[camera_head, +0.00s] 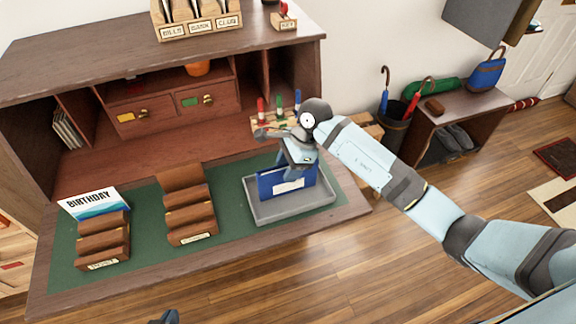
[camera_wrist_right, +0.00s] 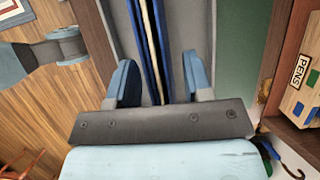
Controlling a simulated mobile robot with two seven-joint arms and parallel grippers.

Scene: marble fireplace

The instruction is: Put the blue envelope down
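The blue envelope (camera_head: 271,184) stands on edge in the grey tray (camera_head: 292,211) on the desk's green mat. My right gripper (camera_head: 291,174) is over it from above, one finger on each side. In the right wrist view the envelope (camera_wrist_right: 150,45) shows as thin blue and cream edges between the spread fingers of my right gripper (camera_wrist_right: 160,82). A gap shows between the envelope and the right-hand finger; contact on the other side is unclear. Only a dark tip of my left gripper (camera_head: 167,317) shows at the bottom edge of the head view.
Two brown stepped letter holders (camera_head: 103,240) (camera_head: 190,210) stand left of the tray; the left one holds a BIRTHDAY card (camera_head: 92,203). Desk cubbies and drawers (camera_head: 202,97) rise behind. Green mat is bare between holders and tray.

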